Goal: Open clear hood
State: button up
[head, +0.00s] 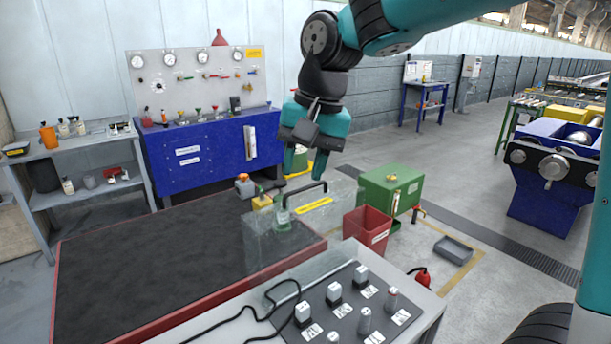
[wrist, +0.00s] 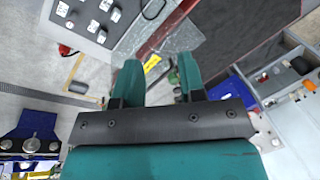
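The clear hood (head: 262,228) is a see-through box at the right end of the dark table. It has a black bar handle (head: 305,194) on top and a yellow label (head: 314,206) beside it. The hood looks closed, with a green-capped bottle (head: 283,218) seen through it. My gripper (head: 305,172) points down just above the handle, open and empty, apparently not touching it. In the wrist view the gripper (wrist: 160,68) shows two spread fingers, with part of the clear hood (wrist: 180,38) beyond them.
A control panel (head: 345,300) with several switches stands in front of the hood. The dark table (head: 150,255) has clear room to the left. A red bin (head: 367,232) and green box (head: 378,190) stand right of the hood. A blue bench (head: 205,150) stands behind.

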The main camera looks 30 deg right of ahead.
jog(key=w+d+r+m+h, duration=0.2)
jog(key=w+d+r+m, duration=0.3)
jog(key=w+d+m, duration=0.6)
jog(key=p, duration=0.4)
send_near(311, 186)
jog(key=shift+t, duration=0.3)
jog(key=f, duration=0.2)
jog(key=w+f, duration=0.1)
jog(key=f, duration=0.5)
jog(key=shift+w+f, duration=0.1)
jog(key=shift+w, duration=0.05)
jog(key=shift+c, duration=0.2)
grip_shut()
